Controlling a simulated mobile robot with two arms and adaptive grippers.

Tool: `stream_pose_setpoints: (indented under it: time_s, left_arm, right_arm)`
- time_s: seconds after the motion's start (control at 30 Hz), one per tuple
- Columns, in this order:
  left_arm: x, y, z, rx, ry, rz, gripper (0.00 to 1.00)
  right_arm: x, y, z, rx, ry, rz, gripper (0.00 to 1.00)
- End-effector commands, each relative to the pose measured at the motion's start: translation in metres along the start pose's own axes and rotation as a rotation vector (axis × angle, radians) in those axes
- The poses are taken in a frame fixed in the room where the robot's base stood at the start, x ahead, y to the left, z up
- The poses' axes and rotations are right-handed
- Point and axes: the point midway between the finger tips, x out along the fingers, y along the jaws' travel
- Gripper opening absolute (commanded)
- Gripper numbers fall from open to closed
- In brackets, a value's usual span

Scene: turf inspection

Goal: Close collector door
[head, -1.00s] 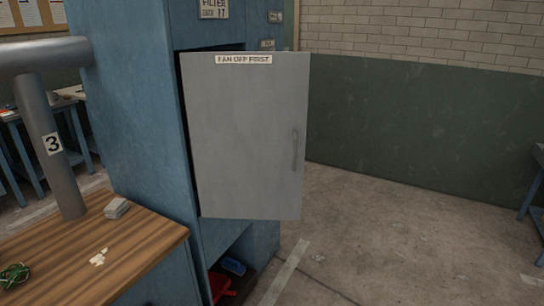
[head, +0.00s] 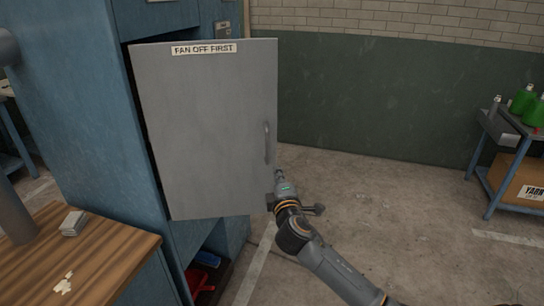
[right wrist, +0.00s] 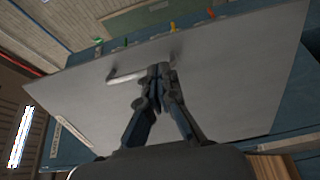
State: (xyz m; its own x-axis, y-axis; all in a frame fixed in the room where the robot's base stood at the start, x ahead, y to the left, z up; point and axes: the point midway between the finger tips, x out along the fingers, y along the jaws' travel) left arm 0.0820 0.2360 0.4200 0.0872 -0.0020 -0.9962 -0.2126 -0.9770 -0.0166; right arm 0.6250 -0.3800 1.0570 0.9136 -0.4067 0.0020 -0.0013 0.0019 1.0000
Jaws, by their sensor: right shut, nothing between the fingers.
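The collector door (head: 205,125) is a flat grey panel labelled "FAN OFF FIRST". It stands ajar from the blue collector cabinet (head: 65,95), with a dark gap along its left edge. Its handle (head: 267,143) is a vertical bar near the right edge; it also shows in the right wrist view (right wrist: 126,77). My right gripper (head: 279,173) is at the door's lower right edge, below the handle. In the right wrist view its shut, empty fingers (right wrist: 158,72) point at the door's face beside the handle; whether they touch it I cannot tell. My left gripper is not in view.
A wooden bench top (head: 85,262) with a small grey block (head: 73,223) is at the lower left. Red and blue items lie in the open space below the door. A cart (head: 500,175) with green containers stands at the right. The floor between is clear.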

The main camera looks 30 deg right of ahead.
Motion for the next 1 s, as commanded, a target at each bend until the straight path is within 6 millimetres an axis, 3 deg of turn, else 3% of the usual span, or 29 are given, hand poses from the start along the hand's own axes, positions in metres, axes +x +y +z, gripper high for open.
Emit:
stream_pose_setpoints:
  time_s: [0.2, 0.4, 0.6, 1.0]
  left_arm:
    - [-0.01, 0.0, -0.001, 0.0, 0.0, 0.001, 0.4]
    - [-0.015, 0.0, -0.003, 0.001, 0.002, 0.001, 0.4]
    - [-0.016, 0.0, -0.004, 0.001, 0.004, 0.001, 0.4]
    - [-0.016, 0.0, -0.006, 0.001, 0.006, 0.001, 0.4]
  right_arm:
    - [0.046, 0.002, 0.0, 0.001, 0.0, -0.001, 0.0]
    - [0.073, 0.001, 0.0, 0.002, 0.0, 0.0, 0.0]
    - [0.084, 0.0, -0.001, 0.003, 0.001, -0.001, 0.0]
    - [0.085, -0.001, -0.001, 0.002, 0.003, -0.001, 0.0]
